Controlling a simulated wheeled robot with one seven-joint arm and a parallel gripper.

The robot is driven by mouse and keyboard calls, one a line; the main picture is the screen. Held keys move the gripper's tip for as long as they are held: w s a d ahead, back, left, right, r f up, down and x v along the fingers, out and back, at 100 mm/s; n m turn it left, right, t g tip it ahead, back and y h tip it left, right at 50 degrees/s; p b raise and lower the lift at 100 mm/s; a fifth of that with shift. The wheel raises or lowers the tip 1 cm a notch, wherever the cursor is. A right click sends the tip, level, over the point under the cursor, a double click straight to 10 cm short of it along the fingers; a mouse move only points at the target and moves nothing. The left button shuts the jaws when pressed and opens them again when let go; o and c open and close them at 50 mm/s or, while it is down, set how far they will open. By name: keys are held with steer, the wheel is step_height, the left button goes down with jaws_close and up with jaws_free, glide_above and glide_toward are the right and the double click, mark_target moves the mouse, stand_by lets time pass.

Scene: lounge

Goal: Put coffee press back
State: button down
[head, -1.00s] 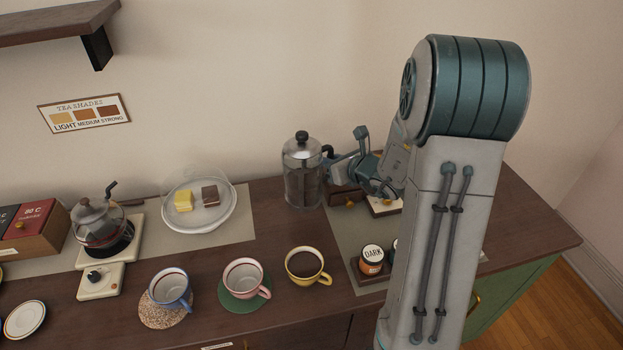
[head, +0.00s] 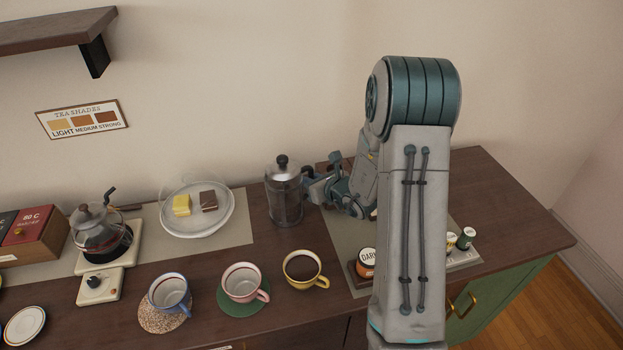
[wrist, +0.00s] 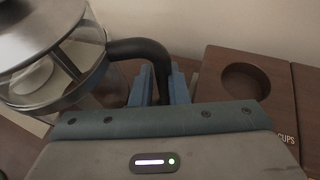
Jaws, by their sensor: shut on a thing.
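The coffee press (head: 284,190) is a clear glass cylinder with a metal lid and a dark knob. It is upright near the back of the counter, right of the domed plate. My gripper (head: 314,186) is at its right side, at the handle. In the wrist view my gripper (wrist: 160,86) is shut on the black handle (wrist: 140,47), with a blue finger on each side. The press's glass body and lid (wrist: 48,50) fill the left of that view. I cannot tell whether its base touches the counter.
A domed plate (head: 222,222) with two cake pieces stands to the left. A yellow cup of coffee (head: 302,268) is in front, beside pink (head: 241,283) and blue (head: 168,294) cups. A wooden block with a round recess (wrist: 236,84) is right of the gripper. Jars stand at right.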

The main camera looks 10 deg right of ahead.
steer(key=shift+f+b, duration=0.2)
steer(key=shift+b, duration=0.1)
steer(key=c, duration=1.4)
jaws_free()
steer(key=shift+r+p, duration=0.2)
steer(key=shift+p, duration=0.1)
